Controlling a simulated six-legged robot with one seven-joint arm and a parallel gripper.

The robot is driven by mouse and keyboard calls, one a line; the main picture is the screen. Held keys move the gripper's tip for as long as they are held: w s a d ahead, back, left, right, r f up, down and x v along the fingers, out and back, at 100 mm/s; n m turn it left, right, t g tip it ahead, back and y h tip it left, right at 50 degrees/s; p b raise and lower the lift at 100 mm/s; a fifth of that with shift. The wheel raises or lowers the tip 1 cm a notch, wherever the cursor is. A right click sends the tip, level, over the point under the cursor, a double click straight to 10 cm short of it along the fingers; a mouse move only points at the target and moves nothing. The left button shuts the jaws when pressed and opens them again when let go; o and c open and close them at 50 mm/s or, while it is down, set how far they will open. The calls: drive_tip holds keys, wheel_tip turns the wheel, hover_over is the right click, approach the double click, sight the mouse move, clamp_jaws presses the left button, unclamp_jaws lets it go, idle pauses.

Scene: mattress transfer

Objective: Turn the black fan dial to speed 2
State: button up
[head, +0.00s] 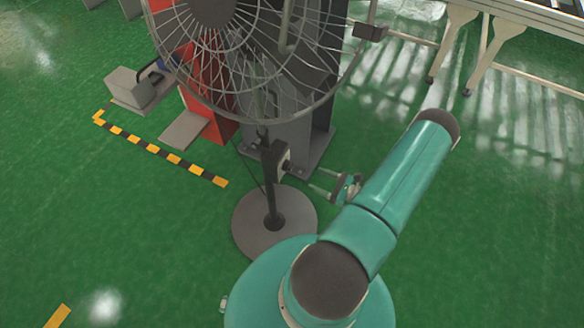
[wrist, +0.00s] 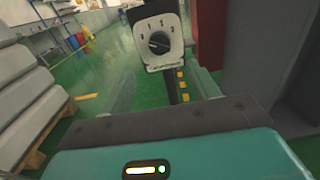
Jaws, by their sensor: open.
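The fan (head: 212,60) stands on a pole with a round grey base (head: 250,238). Its control box (head: 276,157) sits on the pole below the cage. In the wrist view the box's white face (wrist: 153,61) faces me, with small numerals around the black fan dial (wrist: 159,43). The dial's exact setting is too small to tell. In the head view the dial shows as a small dark knob (head: 289,168) on the box's right side. My gripper (head: 312,179) is open and empty, just right of the dial and apart from it; its fingers also show in the wrist view (wrist: 163,83).
A grey and red machine (head: 320,115) stands close behind the fan. A yellow-black striped line (head: 160,150) marks the floor at left. A white-legged table (head: 500,28) stands at the upper right.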

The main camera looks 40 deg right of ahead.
sight(288, 167)
drive_tip(key=x, duration=1)
drive_tip(key=shift+w, duration=0.3)
drive_tip(key=shift+a, duration=0.15)
drive_tip(key=c, duration=1)
